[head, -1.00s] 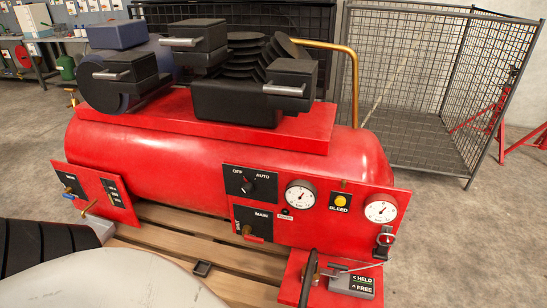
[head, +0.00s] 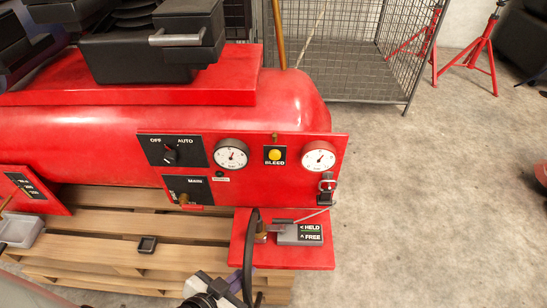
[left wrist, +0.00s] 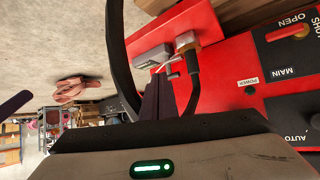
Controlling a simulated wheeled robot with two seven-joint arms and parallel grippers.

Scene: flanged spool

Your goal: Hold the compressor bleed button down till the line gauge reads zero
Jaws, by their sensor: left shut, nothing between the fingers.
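The yellow bleed button (head: 274,155) sits on a black plate marked BLEED on the red front panel of the compressor (head: 90,130). A white dial gauge (head: 231,153) is left of it and another gauge (head: 318,158) right of it. Their needles and labels are too small to read surely. My left gripper (head: 212,292) shows at the bottom edge of the head view, below and apart from the button. In the left wrist view its dark fingers (left wrist: 159,85) are shut and empty, with the lower red plate beyond them. The button is not visible there. My right gripper is not in view.
A black hose (head: 248,255) rises beside the lower plate (head: 265,258), which carries a grey HELD/FREE block (head: 300,234). The OFF/AUTO switch (head: 171,154) and main valve (head: 186,192) are left of the gauges. A wire cage (head: 360,60) stands behind.

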